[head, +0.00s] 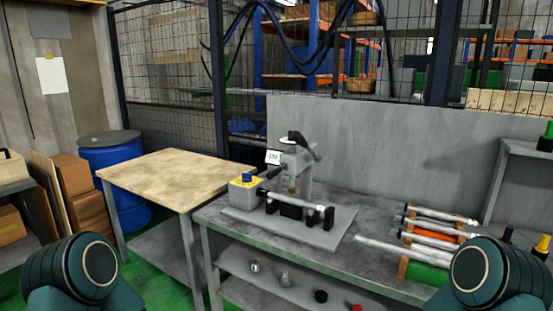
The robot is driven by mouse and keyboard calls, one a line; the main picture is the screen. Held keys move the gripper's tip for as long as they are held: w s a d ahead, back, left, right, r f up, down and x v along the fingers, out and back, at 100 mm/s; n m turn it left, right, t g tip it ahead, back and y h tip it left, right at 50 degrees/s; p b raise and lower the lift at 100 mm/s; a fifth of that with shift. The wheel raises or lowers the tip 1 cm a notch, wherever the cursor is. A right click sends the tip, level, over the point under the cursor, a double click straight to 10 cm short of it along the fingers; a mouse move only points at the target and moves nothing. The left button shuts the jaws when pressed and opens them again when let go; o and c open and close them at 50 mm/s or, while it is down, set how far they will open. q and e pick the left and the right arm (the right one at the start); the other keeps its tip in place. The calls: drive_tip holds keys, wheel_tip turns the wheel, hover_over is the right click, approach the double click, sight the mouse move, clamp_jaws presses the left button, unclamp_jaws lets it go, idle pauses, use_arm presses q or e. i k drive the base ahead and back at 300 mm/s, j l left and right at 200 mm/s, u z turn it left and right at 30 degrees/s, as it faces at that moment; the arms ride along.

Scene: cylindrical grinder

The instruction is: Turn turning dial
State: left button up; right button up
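A grey bench-top machine (318,238) stands on the metal workbench in the middle of the head view. At its left end is a grey box with a yellow top (238,184). A small blue knob (247,177) sits on that yellow top and looks like the dial; its exact setting is too small to read. A shaft (295,202) lies across the machine, to the right of the box. Teal and dark links of my two arms show at the bottom left and bottom right corners. Neither gripper is in view, and nothing of mine touches the machine.
A wooden-topped table (165,174) stands left of the workbench (345,260). Metal shafts (440,233) lie on a rack at the bench's right. A grey panel (385,145) rises behind the bench. A blue barrel (115,160) and cardboard boxes (80,190) stand at the left.

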sight(247, 177)
drive_tip(key=j+z, duration=0.5)
drive_tip(key=j, duration=1.35)
drive_tip(key=i+l+z, duration=0.15)
drive_tip(key=i, duration=0.2)
drive_tip(key=i+z, duration=0.2)
drive_tip(key=i, duration=0.2)
